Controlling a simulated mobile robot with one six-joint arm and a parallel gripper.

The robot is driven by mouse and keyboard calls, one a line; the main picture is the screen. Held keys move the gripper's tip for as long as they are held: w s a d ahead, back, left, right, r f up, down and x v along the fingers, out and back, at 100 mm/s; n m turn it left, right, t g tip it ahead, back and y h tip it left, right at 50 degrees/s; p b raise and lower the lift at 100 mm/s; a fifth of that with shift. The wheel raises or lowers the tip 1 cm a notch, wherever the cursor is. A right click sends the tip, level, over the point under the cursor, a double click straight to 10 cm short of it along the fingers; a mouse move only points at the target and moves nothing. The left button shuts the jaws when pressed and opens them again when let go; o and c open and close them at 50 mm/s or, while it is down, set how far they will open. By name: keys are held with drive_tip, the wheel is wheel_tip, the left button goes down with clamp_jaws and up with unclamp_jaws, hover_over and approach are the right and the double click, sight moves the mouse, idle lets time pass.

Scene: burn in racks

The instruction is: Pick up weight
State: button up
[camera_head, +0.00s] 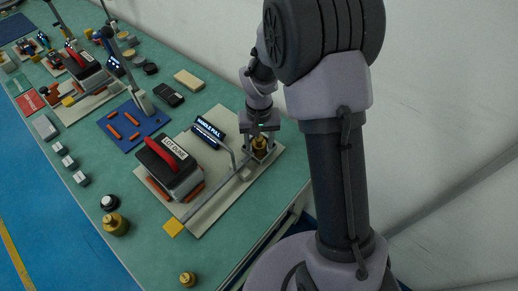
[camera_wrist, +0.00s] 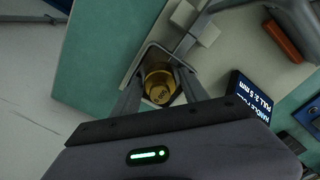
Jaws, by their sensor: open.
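A brass weight (camera_head: 260,145) sits in a grey metal bracket (camera_wrist: 153,48) at the end of a lever on the light test board (camera_head: 208,215). In the wrist view the weight (camera_wrist: 160,86) shows its round marked top. My gripper (camera_head: 260,132) is over it, with its two open fingers on either side of the weight. I cannot tell whether the fingers touch it. Another brass weight (camera_head: 116,224) and a small brass weight (camera_head: 188,279) stand on the green bench, apart from my gripper.
A block with a red handle and "LOT DUMB"-like label (camera_head: 169,167) sits on the board, beside a "HANDLE PULL" display (camera_head: 209,132). Other fixtures fill the bench's far end. A white wall is at right.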

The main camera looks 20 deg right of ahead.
drive_tip(key=shift+f, duration=0.15)
clamp_jaws()
